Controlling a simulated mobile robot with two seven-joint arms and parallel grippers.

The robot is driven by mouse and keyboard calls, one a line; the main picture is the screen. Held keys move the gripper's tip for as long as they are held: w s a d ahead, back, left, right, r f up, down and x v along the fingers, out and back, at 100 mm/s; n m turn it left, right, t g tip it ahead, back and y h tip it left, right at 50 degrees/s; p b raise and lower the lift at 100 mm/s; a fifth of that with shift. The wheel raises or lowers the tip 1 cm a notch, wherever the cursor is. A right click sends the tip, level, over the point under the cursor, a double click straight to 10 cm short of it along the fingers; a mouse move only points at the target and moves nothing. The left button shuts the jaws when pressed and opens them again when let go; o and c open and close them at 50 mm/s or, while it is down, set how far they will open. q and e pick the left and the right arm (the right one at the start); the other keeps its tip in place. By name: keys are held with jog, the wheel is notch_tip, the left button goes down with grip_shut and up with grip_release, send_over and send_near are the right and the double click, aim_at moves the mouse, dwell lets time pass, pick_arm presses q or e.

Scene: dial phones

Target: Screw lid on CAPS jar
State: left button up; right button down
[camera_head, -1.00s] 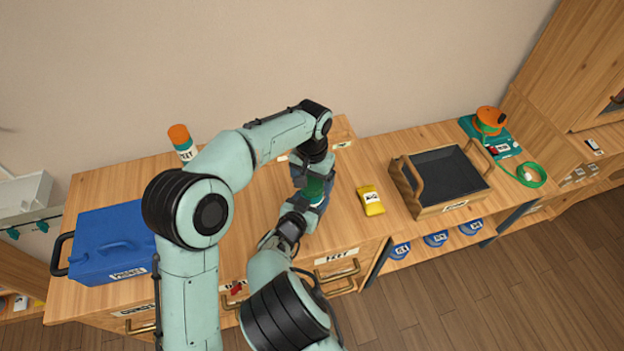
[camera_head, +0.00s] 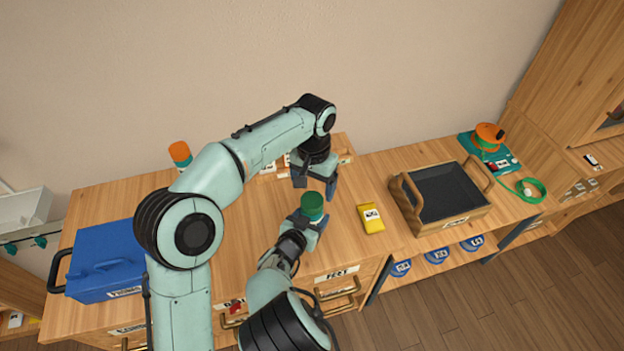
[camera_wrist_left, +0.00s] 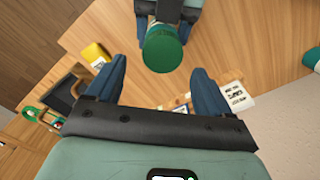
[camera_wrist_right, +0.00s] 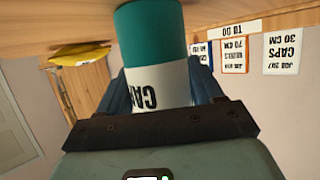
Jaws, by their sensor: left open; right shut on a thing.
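The CAPS jar (camera_wrist_right: 156,85) has a teal body and a white label, which reads upside down in the right wrist view. A green lid (camera_wrist_left: 163,50) sits on the jar's top; the head view also shows it (camera_head: 313,203). I cannot tell how tightly it is seated. My right gripper (camera_head: 311,219) is shut around the jar's labelled part and holds it. My left gripper (camera_head: 316,189) is open and empty, just beyond the lid in the head view. Its two fingers (camera_wrist_left: 159,68) show apart in the left wrist view, with the lid past their tips.
A yellow packet (camera_head: 371,218) lies right of the jar, beside a dark-lined wooden tray (camera_head: 455,221). A blue box (camera_head: 103,262) stands at the left, and an orange-topped jar (camera_head: 180,153) at the back. Labelled cards (camera_wrist_right: 239,54) stand along the back.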

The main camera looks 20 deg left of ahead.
aim_at(312, 199)
pick_arm(q)
jog(key=shift+a+r, duration=0.2)
jog(key=shift+r, duration=0.9)
jog(key=shift+f, duration=4.05)
jog(key=c, duration=1.1)
jog(key=o, duration=1.3)
jog(key=shift+c, duration=0.2)
notch_tip(312, 199, up, 12)
